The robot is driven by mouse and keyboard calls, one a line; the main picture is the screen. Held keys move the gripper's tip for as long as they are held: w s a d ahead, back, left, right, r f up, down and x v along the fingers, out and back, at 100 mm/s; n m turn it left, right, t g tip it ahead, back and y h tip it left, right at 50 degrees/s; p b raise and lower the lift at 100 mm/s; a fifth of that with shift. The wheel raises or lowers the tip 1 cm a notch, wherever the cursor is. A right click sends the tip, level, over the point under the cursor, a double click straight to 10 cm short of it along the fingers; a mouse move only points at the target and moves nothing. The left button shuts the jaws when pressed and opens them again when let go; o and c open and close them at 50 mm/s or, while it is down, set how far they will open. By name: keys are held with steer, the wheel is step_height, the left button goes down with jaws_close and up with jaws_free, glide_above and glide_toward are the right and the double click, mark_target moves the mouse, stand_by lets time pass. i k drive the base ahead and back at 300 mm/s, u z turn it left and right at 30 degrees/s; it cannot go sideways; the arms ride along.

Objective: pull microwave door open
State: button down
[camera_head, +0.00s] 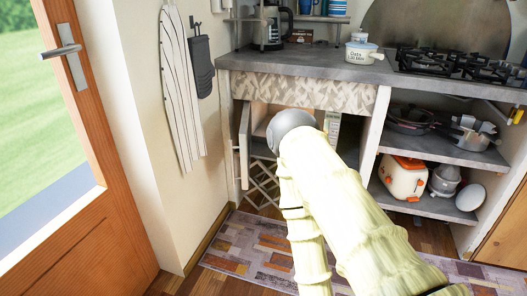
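My arm reaches forward from the bottom of the view into the left opening under the counter. A grey rounded joint of it sits in front of that opening. My gripper is hidden beyond the arm, so its fingers do not show. No microwave can be made out clearly. A pale upright panel (244,145) stands out at the left side of the opening, seen nearly edge-on. It may be a door, but I cannot tell whether it belongs to a microwave. Most of the opening's inside is hidden by my arm.
A grey counter (365,73) with a stove (455,64) runs above. Right shelves hold pans (408,121) and a white-and-orange appliance (403,178). An ironing board (183,90) hangs on the left wall, near a wooden glazed door (95,215). A patterned rug (245,245) covers the floor.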

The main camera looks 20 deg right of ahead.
mark_target(245, 147)
steer(key=u, duration=0.05)
steer(key=k, duration=0.55)
steer(key=z, duration=1.25)
steer(key=i, duration=1.25)
steer(key=u, duration=0.7)
steer(key=i, duration=0.45)
steer(key=u, duration=0.5)
